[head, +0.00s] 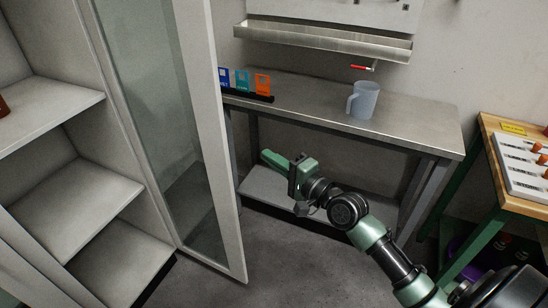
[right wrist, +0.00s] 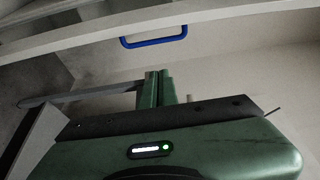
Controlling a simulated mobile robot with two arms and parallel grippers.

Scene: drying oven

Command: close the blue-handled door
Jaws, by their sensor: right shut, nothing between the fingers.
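The cabinet door (head: 212,130) has a pale frame and a glass pane, and stands open at the left of the head view. Its blue handle (right wrist: 155,40) shows near the top of the right wrist view, on a pale bar; it is hidden in the head view. My right gripper (head: 266,156) is to the right of the door's free edge, pointing left. In the right wrist view its green fingers (right wrist: 157,86) are together and empty, apart from the handle. My left gripper is not in view.
The open cabinet has pale shelves (head: 85,185) at the left. A metal table (head: 310,105) behind my right gripper holds a jug (head: 363,100) and a rack of coloured cards (head: 248,95). A wooden-topped table (head: 505,190) stands at the right. Bare floor (head: 285,265) lies right of the door.

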